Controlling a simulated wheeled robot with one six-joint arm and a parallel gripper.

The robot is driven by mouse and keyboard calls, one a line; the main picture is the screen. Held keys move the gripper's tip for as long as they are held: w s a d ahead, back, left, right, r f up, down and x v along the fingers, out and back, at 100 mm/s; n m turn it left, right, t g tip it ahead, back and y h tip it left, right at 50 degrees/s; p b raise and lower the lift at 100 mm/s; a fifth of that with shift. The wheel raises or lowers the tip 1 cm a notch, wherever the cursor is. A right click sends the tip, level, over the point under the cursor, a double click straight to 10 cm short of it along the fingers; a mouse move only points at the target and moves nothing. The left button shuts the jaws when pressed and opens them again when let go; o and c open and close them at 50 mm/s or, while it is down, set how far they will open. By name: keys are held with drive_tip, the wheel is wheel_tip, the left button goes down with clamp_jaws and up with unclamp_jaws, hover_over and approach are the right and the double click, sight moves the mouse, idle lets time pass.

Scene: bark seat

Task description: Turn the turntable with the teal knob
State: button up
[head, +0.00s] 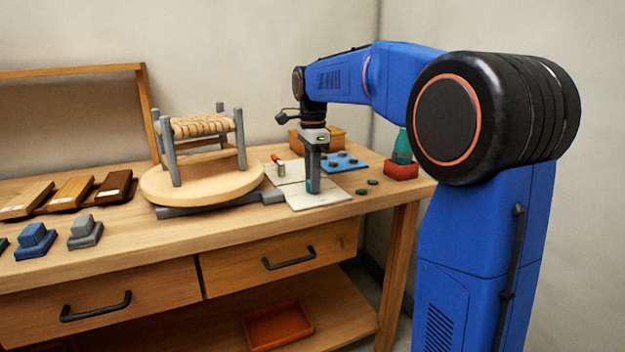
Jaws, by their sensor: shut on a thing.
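The round wooden turntable (202,191) stands on the bench in the head view, on a grey base. A small stool with grey posts and a woven seat (197,126) stands upright on it. A grey bar (225,204) runs under its front edge to a grey block (272,197) on the right. My gripper (313,187) points straight down, right of that block and low over a pale tile. It is shut on a small teal piece, seemingly the teal knob (309,184), mostly hidden by the fingers. Whether the knob joins the grey block cannot be made out.
Behind my gripper lie a blue pegged plate (344,162) and an orange-brown box (330,138). A teal bottle (402,148) stands in a red holder (401,171) to the right. Wooden samples (72,192) and stepped blocks (86,232) lie left. The bench front right of the blocks is clear.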

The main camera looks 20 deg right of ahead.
drive_tip(key=shift+r+m, duration=0.1)
drive_tip(key=shift+m, duration=0.9)
drive_tip(key=o, duration=1)
drive_tip(key=shift+o, duration=0.2)
wheel_tip(320, 180, up, 17)
drive_tip(key=shift+r, duration=0.15)
